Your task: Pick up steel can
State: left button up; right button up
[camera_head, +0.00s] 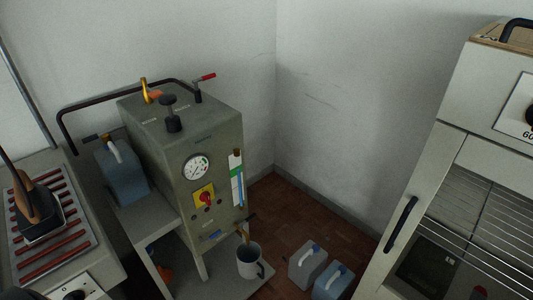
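A pale grey steel can (249,262) with an open top and a side handle stands upright on the low shelf at the front of the grey boiler cabinet. A small brown-handled tap or spout is just above its rim. The inside of the can is dark, and I cannot tell what it holds. Neither of my grippers shows in the head view.
The boiler cabinet (185,165) carries a gauge, red knob and black pipe. A blue-grey canister (121,172) stands left of it. Two canisters (307,265) (332,283) sit on the floor. An iron (37,212) rests on a rack at left. A cabinet (436,160) stands right.

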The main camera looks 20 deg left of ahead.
aim_at(249, 258)
jog(key=u, duration=0.95)
